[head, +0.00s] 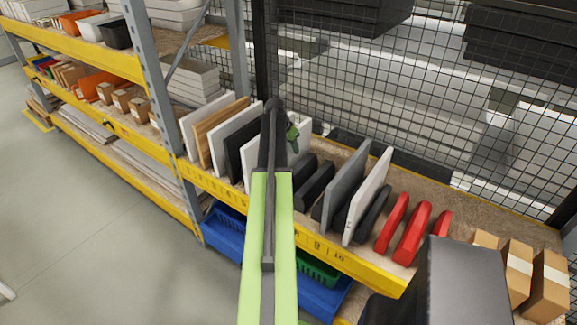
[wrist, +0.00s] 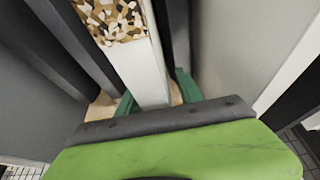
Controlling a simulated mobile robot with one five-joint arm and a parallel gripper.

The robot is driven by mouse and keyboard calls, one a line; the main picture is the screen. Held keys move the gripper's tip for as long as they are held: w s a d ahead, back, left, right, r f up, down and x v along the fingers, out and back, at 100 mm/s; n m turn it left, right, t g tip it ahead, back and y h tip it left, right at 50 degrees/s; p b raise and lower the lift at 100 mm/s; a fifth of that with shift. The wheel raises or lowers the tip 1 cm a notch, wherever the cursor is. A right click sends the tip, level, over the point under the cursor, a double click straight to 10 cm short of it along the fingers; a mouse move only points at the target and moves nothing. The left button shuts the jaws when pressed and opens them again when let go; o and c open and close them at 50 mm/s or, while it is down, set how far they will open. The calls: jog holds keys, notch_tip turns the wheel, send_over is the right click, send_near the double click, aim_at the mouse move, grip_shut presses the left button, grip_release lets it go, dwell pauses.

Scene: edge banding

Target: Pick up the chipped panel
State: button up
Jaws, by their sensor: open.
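The chipped panel (wrist: 147,75) stands upright in the wrist view, its pale narrow side facing me. A speckled brown, black and cream patch (wrist: 115,18) marks its upper part. My gripper (wrist: 156,96) is open, with one green finger on each side of the panel's lower part. I cannot tell whether either finger touches it. In the head view my gripper (head: 292,136) is among the upright panels on the shelf, and my arm hides much of that spot. A white panel (head: 305,126) shows just behind it there.
Grey panels (wrist: 235,45) stand close on both sides in the wrist view. The yellow-edged shelf (head: 375,275) also holds white, wooden and black panels to the left, and red pieces (head: 412,232) and cardboard boxes (head: 548,285) to the right. Wire mesh (head: 400,100) closes the back.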

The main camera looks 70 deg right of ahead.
jog(key=shift+r, duration=0.1)
jog(key=shift+c, duration=0.2)
grip_shut()
dwell(1.1)
